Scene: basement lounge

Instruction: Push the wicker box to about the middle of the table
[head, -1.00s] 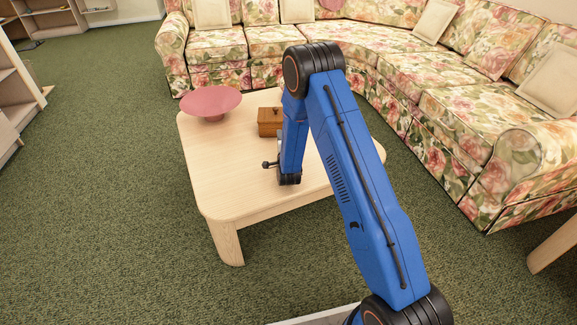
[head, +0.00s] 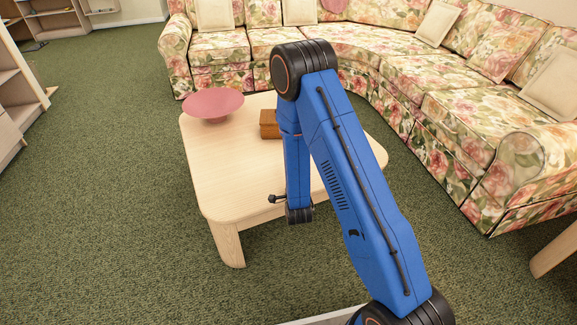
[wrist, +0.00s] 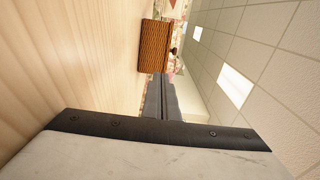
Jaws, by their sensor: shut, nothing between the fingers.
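The wicker box (head: 269,125) is brown and stands on the far part of the pale wooden table (head: 235,170). My arm hides its right side in the head view. In the wrist view, which is turned sideways, the box (wrist: 154,46) stands upright beyond my fingertips, with a small dark knob on its side toward the ceiling. My gripper (wrist: 161,80) is shut and empty, low over the table. The fingertips look close to the box, but I cannot tell whether they touch it. My arm hides the gripper in the head view.
A pink bowl (head: 212,104) stands at the table's far left corner, left of the box. A floral corner sofa (head: 440,100) runs behind and to the right of the table. The table's near left part is bare. Green carpet (head: 110,200) lies open at the left.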

